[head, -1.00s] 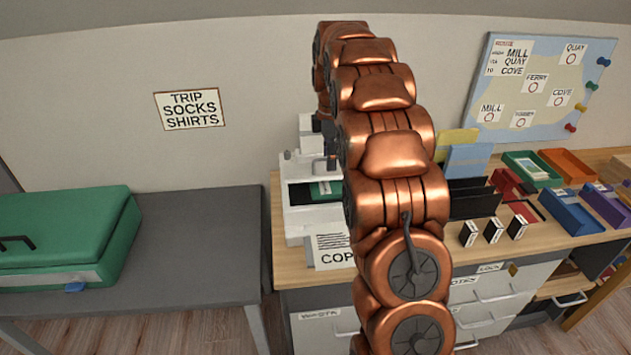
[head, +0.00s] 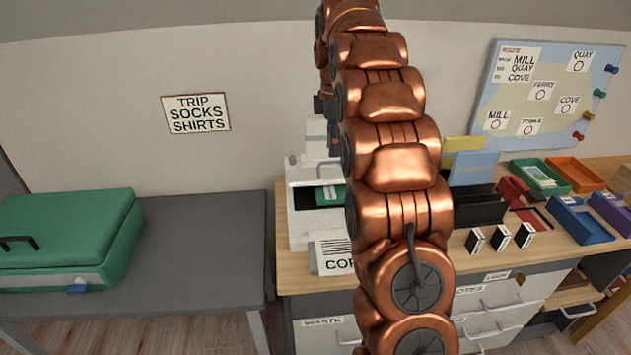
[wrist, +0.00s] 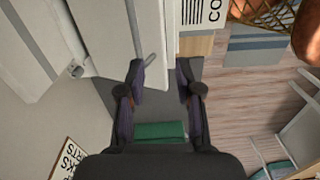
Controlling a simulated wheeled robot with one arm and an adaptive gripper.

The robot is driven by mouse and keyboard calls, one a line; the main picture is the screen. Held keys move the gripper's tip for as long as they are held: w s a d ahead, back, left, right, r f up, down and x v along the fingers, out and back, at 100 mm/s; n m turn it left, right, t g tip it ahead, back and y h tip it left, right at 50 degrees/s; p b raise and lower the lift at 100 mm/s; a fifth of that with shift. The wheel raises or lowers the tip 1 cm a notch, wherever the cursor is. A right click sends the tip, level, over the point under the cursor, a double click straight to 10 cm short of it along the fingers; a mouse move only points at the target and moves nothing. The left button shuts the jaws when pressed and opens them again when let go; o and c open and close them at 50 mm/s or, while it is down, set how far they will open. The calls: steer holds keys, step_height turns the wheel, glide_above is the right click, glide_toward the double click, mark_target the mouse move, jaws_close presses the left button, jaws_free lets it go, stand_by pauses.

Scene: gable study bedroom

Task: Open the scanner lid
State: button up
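The white scanner (head: 304,225) stands at the left end of the wooden desk, partly hidden by my arm in the head view. A dark opening shows in its front, with a green item (head: 329,194) inside, below its pale top. In the wrist view its white body (wrist: 110,30) fills the upper left, with a small grey bar (wrist: 149,62) near its edge. My gripper (wrist: 160,72) is open, its two dark fingers apart. The bar and a white edge lie near the left fingertip; contact cannot be told. The fingertips are mostly hidden in the head view.
A sign starting "COP" (head: 333,258) stands at the scanner's front. A black rack (head: 478,207), small black-and-white boxes (head: 499,236) and colored trays (head: 573,174) are on the desk's right. A green case (head: 65,235) lies on the grey table (head: 200,235), whose right part is clear.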

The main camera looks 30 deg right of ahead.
steer(key=s+a+m, duration=0.5)
steer(key=s+a, duration=0.6)
steer(key=shift+s+a+r+g, duration=0.15)
steer(key=shift+s+a+g, duration=0.1)
steer(key=shift+s+g, duration=0.1)
stand_by(0.4)
